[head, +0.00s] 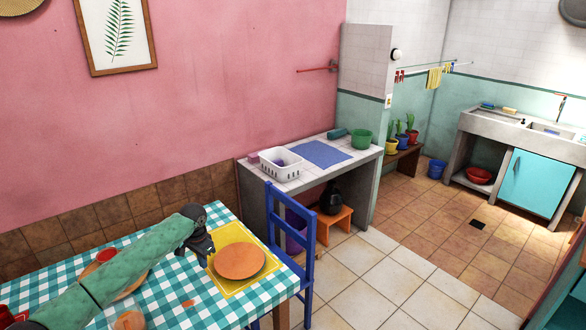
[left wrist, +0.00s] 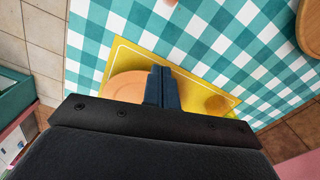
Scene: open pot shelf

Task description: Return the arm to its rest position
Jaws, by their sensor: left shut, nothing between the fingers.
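My left arm comes in from the left in the head view and reaches over the checked table (head: 48,283). My left gripper (head: 207,262) is at the left edge of the yellow placemat (head: 232,228), beside the round orange-brown plate (head: 240,261). The gripper is shut and empty. In the left wrist view the shut fingers (left wrist: 160,72) are over the yellow placemat (left wrist: 122,54), with part of the plate (left wrist: 124,86) showing beside them. I cannot tell how high the fingers are above the mat. My right gripper is not in view.
A blue chair (head: 277,235) stands at the table's right side. A tiled counter (head: 340,167) behind it holds a white basket (head: 280,164), a blue cloth (head: 319,153) and a green pot (head: 361,139). The tiled floor (head: 390,268) to the right is clear.

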